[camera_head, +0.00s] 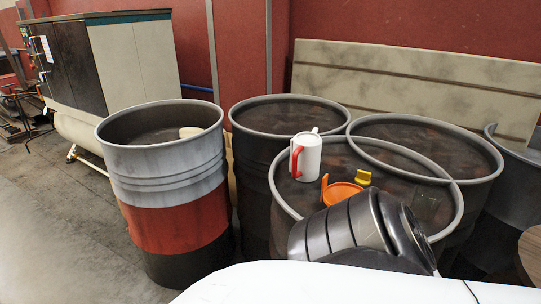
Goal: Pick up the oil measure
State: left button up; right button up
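A white jug with a red handle (308,157), which looks like the oil measure, stands upright on the top of the front dark drum (279,193). Its handle is on its left side and a spout shows at its top. An orange round item with an upright tab (343,193) lies to the right of and nearer than the jug, partly hidden by a black ribbed form. A small yellow piece (363,177) sits beside it. Neither of my grippers shows in the head view.
A grey, red and black drum (175,228) stands left, with a pale item (190,132) on its top. More dark drums (286,115) stand behind and right. A black ribbed form (350,228) and white surface (350,285) fill the front. Open floor (60,230) lies left.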

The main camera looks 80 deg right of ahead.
aim_at(305, 148)
jog(key=i, duration=1.05)
jog(key=z, duration=2.45)
